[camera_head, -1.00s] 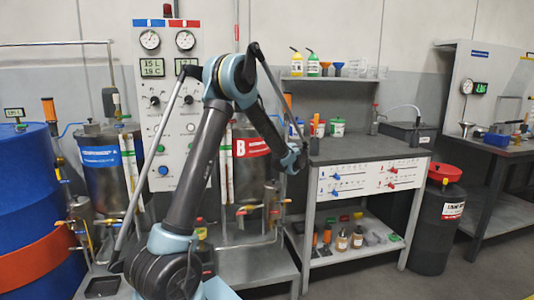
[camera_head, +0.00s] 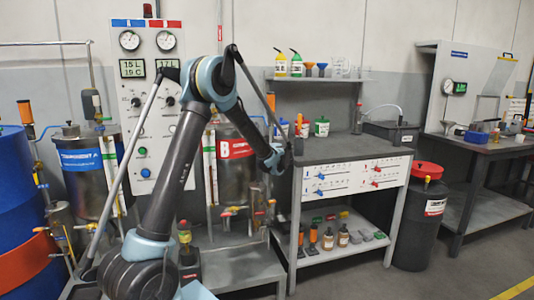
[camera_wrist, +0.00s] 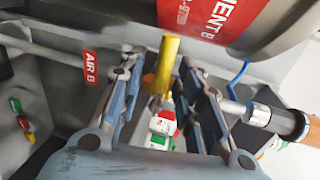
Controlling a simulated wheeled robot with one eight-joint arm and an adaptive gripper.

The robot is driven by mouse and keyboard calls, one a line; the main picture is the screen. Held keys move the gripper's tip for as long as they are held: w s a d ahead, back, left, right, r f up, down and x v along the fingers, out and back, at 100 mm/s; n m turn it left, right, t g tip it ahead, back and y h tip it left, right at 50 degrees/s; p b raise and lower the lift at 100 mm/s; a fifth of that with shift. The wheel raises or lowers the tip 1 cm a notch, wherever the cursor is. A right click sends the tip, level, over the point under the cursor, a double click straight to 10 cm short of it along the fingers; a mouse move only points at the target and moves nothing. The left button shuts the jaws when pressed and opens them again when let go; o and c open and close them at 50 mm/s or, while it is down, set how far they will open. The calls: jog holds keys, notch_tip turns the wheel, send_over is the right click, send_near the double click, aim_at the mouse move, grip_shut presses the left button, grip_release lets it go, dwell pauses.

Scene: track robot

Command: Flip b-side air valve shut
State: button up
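In the wrist view a yellow lever (camera_wrist: 165,66) stands upright between the two fingers of my gripper (camera_wrist: 161,72). The fingers are apart, with a gap on each side of the lever; I cannot tell whether either touches it. A red "AIR B" label (camera_wrist: 91,67) is on the grey surface left of the fingers. The red-labelled Component B tank (camera_wrist: 225,12) is above. In the head view, the tank's red label (camera_head: 237,149) shows behind my arm, and small yellow handles (camera_head: 232,208) sit below it. My fingers are not clearly seen there.
A brown-handled tool-like part with a metal collar (camera_wrist: 270,117) is close to the right finger in the wrist view. Red, white and green parts (camera_wrist: 163,125) lie below. In the head view, the gauge panel (camera_head: 145,105) is left and a workbench (camera_head: 345,147) right.

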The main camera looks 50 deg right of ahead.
jog(key=shift+a, duration=0.15)
jog(key=v, duration=1.1)
jog(key=shift+s+a, duration=0.15)
jog(key=shift+s, duration=0.15)
jog(key=shift+w+r, duration=0.1)
jog(key=shift+r, duration=0.05)
